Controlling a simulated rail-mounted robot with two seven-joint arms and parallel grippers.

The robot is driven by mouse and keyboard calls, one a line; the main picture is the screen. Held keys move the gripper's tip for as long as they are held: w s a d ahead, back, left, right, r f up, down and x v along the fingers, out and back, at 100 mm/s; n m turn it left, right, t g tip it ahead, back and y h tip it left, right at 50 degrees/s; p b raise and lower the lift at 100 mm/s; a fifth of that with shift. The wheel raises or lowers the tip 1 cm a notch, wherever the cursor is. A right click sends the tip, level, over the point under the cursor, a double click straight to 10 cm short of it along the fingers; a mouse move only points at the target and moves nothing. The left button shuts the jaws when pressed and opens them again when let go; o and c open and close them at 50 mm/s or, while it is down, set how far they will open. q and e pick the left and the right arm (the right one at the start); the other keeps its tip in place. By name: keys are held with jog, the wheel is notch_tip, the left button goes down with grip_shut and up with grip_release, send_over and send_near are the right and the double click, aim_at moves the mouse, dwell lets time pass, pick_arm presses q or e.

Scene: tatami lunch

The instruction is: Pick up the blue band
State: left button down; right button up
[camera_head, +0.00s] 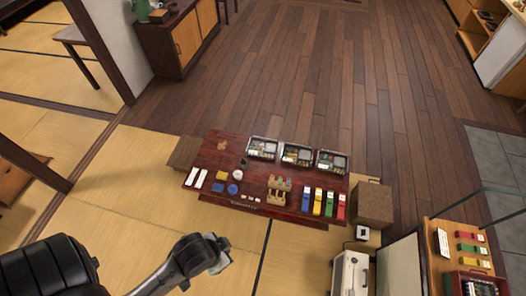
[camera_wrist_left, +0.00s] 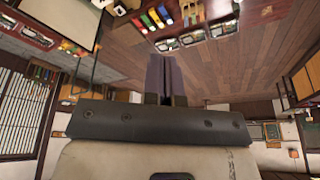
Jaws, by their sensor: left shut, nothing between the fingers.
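Several coloured bands lie side by side at the right end of a low dark-red table (camera_head: 212,163). The blue band (camera_head: 318,202) lies beside a yellow band (camera_head: 329,204). The bands also show small at the top of the left wrist view, with the blue one (camera_wrist_left: 163,12) among them. My left gripper (camera_head: 217,262) is in front of the table's near edge, well apart from the bands. In the left wrist view its dark fingers (camera_wrist_left: 170,75) are together with nothing between them. My right gripper is in neither view.
Several filled bento boxes (camera_head: 297,154) stand along the table's far side. A wooden rack (camera_head: 277,194) stands left of the bands, and a blue round item (camera_head: 232,189) lies farther left. A brown box (camera_head: 372,203) stands right of the table.

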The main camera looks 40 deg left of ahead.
pick_arm(q)
jog(key=c, duration=1.8)
grip_release()
jog(key=shift+a, duration=0.1)
jog(key=o, duration=1.4)
jog(key=shift+d, duration=0.2)
jog(key=shift+c, duration=0.2)
